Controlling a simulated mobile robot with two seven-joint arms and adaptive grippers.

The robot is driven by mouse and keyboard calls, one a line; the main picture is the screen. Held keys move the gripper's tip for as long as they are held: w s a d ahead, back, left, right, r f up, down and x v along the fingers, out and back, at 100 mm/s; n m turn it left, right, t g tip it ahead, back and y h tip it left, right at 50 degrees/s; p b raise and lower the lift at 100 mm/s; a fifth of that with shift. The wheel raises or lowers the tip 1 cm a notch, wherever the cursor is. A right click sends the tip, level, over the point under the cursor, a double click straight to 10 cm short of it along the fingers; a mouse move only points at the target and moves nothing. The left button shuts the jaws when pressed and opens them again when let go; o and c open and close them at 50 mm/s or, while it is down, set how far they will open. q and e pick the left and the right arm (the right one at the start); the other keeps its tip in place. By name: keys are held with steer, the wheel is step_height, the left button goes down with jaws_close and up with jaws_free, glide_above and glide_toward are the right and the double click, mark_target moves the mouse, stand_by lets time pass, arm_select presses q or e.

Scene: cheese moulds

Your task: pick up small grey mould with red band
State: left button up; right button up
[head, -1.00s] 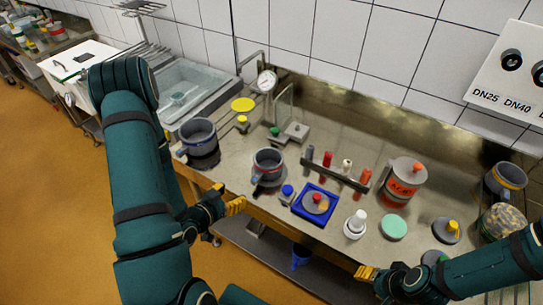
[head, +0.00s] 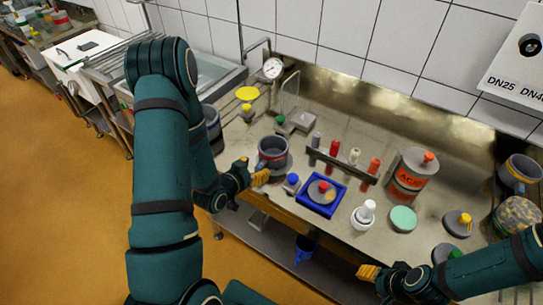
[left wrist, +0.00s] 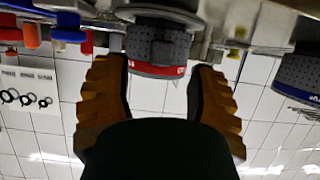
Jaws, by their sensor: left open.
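The small grey mould with a red band (head: 272,150) stands on the steel table, on a grey disc. In the left wrist view, which is upside down, the mould (left wrist: 160,45) shows close up with its red band, framed between the two orange fingers. My left gripper (head: 260,177) is open, at the near left side of the mould; its fingertips (left wrist: 158,80) flank it in the picture. Whether they touch it I cannot tell. My right gripper (head: 368,271) is near the table's front edge, away from the mould; its jaw gap is not clear.
A larger grey mould (head: 213,128) is partly hidden behind my left arm. A blue-capped item (head: 292,180) and a blue tray (head: 308,207) stand close right of the small mould. A rack (head: 345,172) with coloured pieces is behind them. A gauge (head: 273,68) stands at the back.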

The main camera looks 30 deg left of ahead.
mark_target(260, 165)
arm_select(q)
steer(key=x, duration=0.3)
steer(key=shift+w+d, duration=0.1)
steer(key=shift+w, duration=0.15)
jaws_close()
